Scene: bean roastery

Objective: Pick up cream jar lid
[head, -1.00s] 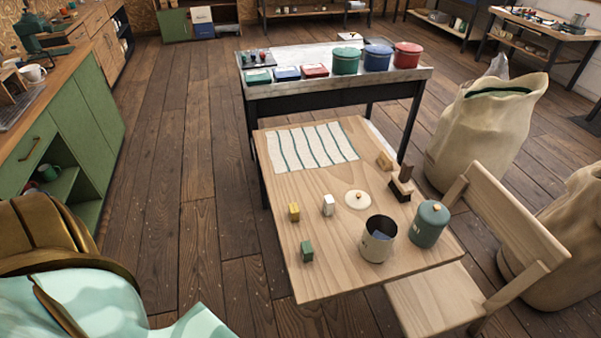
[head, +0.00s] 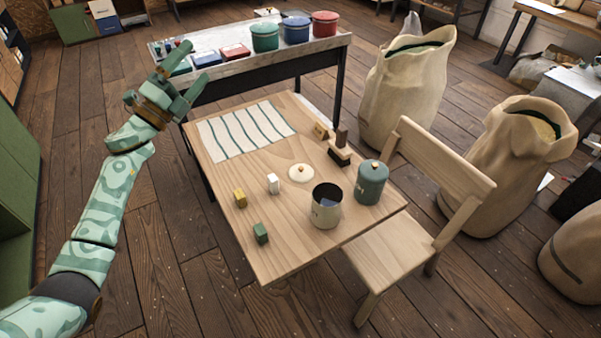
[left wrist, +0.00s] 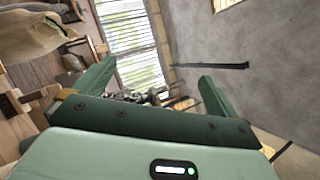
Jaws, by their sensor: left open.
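The cream jar lid (head: 301,173) is a round, cream disc with a small orange-brown knob. It lies flat on the wooden table (head: 262,262), behind an open cream jar (head: 326,207) with a dark inside. My left gripper (head: 172,72) is raised at the left of the head view, left of the table and well away from the lid. It is open and empty. In the left wrist view its two green fingers (left wrist: 150,92) stand wide apart, with a wall and window blinds beyond. My right gripper is not in view.
Close by the lid stand a lidded teal jar (head: 371,183), a white block (head: 273,184), a yellow block (head: 240,198), a green block (head: 261,233) and a dark brush-like piece (head: 340,152). A striped cloth (head: 245,132) lies behind. A chair (head: 395,262) stands at the right.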

